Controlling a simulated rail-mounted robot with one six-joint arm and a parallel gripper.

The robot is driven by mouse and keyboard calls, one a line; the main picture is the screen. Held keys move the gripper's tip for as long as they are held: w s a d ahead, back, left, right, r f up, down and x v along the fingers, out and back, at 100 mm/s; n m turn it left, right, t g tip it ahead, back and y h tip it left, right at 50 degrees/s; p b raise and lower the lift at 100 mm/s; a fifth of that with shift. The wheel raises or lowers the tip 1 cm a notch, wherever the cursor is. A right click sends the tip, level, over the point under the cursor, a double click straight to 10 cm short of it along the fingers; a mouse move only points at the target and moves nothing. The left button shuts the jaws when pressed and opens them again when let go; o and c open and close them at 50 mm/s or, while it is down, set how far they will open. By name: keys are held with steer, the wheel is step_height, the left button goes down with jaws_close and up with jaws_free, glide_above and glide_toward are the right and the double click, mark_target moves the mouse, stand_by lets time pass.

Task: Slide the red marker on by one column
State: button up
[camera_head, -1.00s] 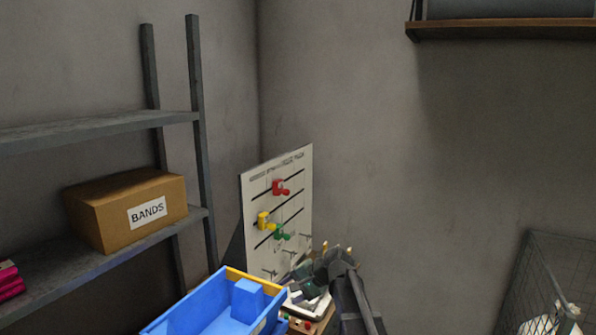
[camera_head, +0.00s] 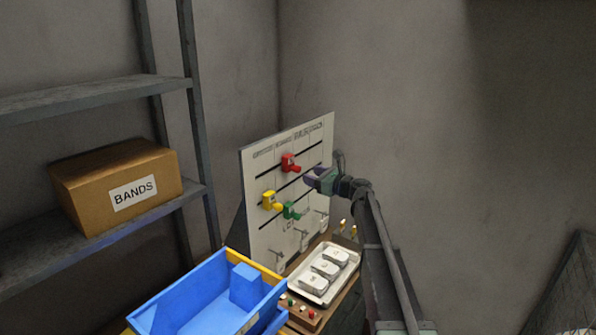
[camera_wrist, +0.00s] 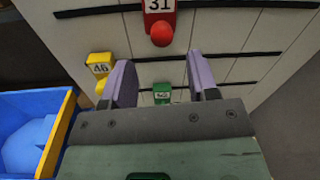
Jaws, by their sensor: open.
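The red marker (camera_head: 290,163) sits on the top slot of the upright white board (camera_head: 262,228). In the wrist view the red marker (camera_wrist: 160,20) reads 31, has a round red knob, and shows at the top centre, beyond my fingers. My gripper (camera_head: 310,177) is in front of the board, to the right of the red marker and a little lower, apart from it. In the wrist view its two purple fingers (camera_wrist: 159,85) stand apart with nothing between them. A yellow marker (camera_head: 270,201), reading 46, and a green marker (camera_head: 291,210) sit on lower slots.
A blue bin (camera_head: 216,300) stands left of the board's foot. A white tray (camera_head: 323,274) with several pale items lies below my gripper. Pegs with hanging tags line the board's lower part. A BANDS box (camera_head: 118,185) sits on the left shelf.

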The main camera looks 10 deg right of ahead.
mark_target(298, 170)
steer(key=x, duration=0.7)
steer(key=shift+w, duration=0.15)
jaws_close()
